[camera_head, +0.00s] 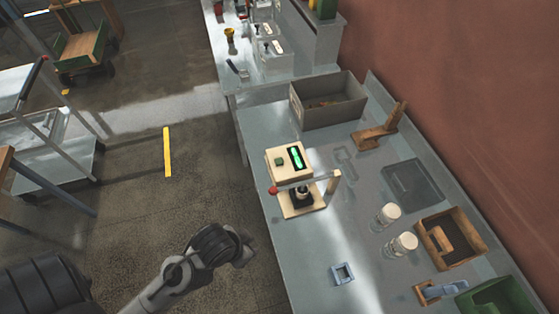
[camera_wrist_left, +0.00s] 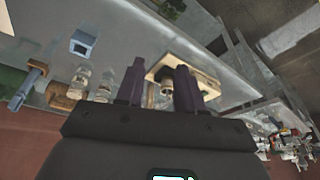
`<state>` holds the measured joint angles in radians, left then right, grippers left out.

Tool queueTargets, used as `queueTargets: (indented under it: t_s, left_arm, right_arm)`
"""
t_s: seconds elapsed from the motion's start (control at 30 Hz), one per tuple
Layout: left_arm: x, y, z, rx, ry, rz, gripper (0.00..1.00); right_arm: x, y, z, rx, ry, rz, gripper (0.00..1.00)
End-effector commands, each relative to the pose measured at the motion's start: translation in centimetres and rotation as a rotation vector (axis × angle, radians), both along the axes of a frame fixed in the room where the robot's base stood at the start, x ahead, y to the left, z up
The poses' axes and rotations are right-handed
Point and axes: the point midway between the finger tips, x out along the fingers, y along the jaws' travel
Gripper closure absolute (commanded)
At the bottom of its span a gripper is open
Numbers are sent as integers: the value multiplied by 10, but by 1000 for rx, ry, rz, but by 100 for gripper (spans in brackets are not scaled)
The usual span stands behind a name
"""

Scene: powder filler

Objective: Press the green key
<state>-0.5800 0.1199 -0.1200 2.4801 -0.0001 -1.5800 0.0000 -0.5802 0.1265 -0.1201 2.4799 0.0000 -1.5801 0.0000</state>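The powder filler (camera_head: 291,160) stands on the bench, a pale box with a lit green display (camera_head: 296,157) and a small dark green key (camera_head: 280,161) on top. It has a red knob at its left side and a dark part under the box. My left gripper (camera_head: 243,256) is off the bench's left edge, below and left of the filler, apart from it. In the left wrist view its two dark fingers (camera_wrist_left: 159,70) are apart with nothing between them, and the filler (camera_wrist_left: 190,72) lies beyond. The key cannot be made out there. My right gripper is not in view.
Two white-lidded jars (camera_head: 388,214) stand right of the filler. A grey bin (camera_head: 327,100) is behind it. A blue square piece (camera_head: 342,273), a wooden tray (camera_head: 450,237) and a green bin (camera_head: 497,297) are nearer. Bench left of the blue piece is clear.

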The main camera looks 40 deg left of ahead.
Motion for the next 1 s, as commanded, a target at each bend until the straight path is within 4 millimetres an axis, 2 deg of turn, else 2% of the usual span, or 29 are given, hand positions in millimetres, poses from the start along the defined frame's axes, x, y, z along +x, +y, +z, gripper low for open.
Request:
queueTargets:
  t_s: [0.03,0.23,1.0]
  left_arm:
    - [0,0,0,0,0,0,71]
    - [0,0,0,0,0,0,100]
    - [0,0,0,0,0,0,100]
  right_arm:
    - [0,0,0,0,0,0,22]
    - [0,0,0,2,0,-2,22]
    - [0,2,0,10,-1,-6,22]
